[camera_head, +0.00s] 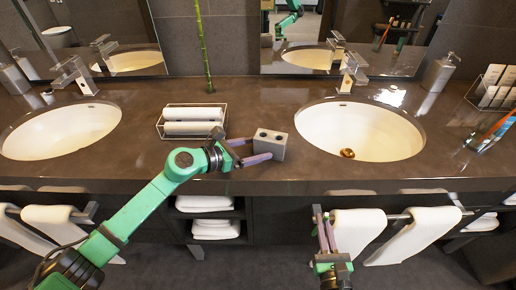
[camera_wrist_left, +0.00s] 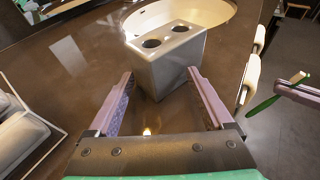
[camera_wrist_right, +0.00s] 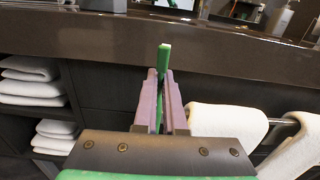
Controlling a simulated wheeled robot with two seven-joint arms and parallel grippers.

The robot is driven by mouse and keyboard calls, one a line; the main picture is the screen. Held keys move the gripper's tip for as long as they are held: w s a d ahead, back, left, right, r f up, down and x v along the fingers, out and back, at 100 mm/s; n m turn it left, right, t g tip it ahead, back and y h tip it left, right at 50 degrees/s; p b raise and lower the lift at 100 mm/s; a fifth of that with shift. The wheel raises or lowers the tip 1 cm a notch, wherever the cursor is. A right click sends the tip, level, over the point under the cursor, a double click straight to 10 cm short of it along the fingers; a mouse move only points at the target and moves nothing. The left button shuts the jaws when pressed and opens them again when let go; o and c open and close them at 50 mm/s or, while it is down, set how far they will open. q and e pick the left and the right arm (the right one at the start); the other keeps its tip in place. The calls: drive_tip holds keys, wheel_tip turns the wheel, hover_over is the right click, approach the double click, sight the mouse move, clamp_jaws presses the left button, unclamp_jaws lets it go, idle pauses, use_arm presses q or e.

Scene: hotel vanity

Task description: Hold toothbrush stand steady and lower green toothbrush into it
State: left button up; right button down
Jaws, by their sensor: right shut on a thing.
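The toothbrush stand (camera_head: 271,144) is a grey block with two round holes on top, upright on the counter near its front edge. It also shows in the left wrist view (camera_wrist_left: 168,62). My left gripper (camera_head: 253,149) is open at the stand, its fingers spread toward either side; I cannot tell whether they touch it. My right gripper (camera_head: 322,216) is in front of the counter, below its top, shut on the green toothbrush (camera_wrist_right: 163,58). The toothbrush's green end stands up beyond the fingers in the right wrist view, and its green length shows in the left wrist view (camera_wrist_left: 262,109).
A wire basket (camera_head: 192,121) with rolled white towels is left of the stand. The right sink (camera_head: 360,132) is just right of it. White towels (camera_head: 356,232) hang on a rail beside my right gripper. The counter's front edge lies between my right gripper and the stand.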

use_arm(q)
drive_tip(key=shift+c, duration=0.2)
clamp_jaws()
drive_tip(key=shift+o, duration=1.5)
unclamp_jaws()
drive_tip(key=shift+c, duration=0.2)
